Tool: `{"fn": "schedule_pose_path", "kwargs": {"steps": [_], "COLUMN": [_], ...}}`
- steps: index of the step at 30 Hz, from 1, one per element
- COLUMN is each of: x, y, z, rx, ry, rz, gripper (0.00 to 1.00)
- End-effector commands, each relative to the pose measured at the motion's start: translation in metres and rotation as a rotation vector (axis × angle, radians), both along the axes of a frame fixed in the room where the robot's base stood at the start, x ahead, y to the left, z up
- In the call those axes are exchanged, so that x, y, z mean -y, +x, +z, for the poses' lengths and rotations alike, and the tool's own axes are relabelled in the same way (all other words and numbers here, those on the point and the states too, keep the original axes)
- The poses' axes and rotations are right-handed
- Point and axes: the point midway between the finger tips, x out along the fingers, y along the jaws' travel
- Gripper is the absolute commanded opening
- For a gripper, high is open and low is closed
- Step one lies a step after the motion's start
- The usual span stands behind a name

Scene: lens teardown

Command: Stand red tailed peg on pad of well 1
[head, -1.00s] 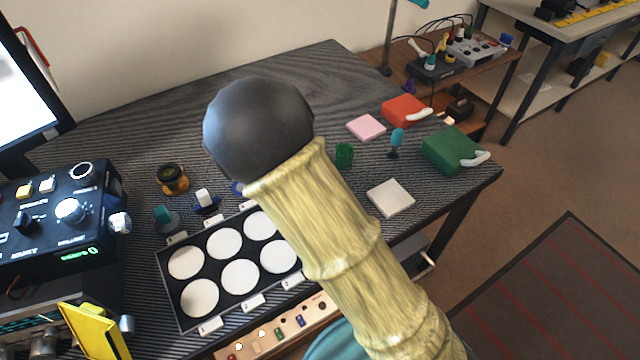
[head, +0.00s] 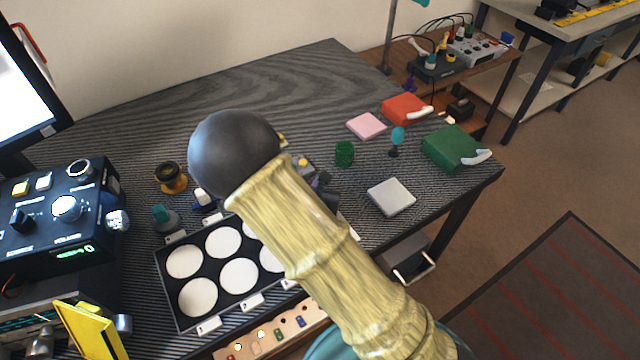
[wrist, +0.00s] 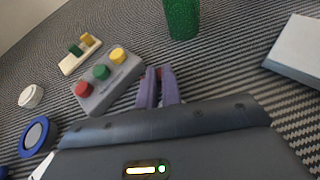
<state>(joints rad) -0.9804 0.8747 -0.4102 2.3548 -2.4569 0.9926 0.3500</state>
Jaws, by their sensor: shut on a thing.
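My gripper (wrist: 158,88) shows in the wrist view as two purple fingers close together. A small bit of red shows between their tips, which fits the red tailed peg (wrist: 158,72); most of it is hidden and its tilt cannot be told. In the head view my arm hides the fingertips. The black tray (head: 176,300) with round white pads lies at the front of the table, left of my arm. Its right part is hidden behind the arm. The visible pads look bare. The tray's labels are too small to read, so well 1 cannot be told.
A grey box with red, green and yellow buttons (wrist: 108,82) lies left of the fingers. A green cylinder (wrist: 182,18) stands beyond, and a white block (head: 391,197) lies to the right. An amber-and-black jar (head: 171,178) stands behind the tray. The back of the table is clear.

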Motion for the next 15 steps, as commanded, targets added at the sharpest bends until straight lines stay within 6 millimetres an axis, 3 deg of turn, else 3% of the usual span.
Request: {"fn": "schedule_pose_path", "kwargs": {"steps": [7, 8, 10, 15], "x": [0.0005, 0.0005, 0.0004, 0.0003], "y": [0.0002, 0.0002, 0.0001, 0.0001], "z": [-0.0040, -0.0026, -0.0023, -0.0022], "rx": [0.000, 0.000, 0.000, 0.000], "ry": [0.000, 0.000, 0.000, 0.000], "rz": [-0.001, -0.001, -0.001, -0.001], "gripper": [0.00, 0.12, 0.26, 0.28]}}
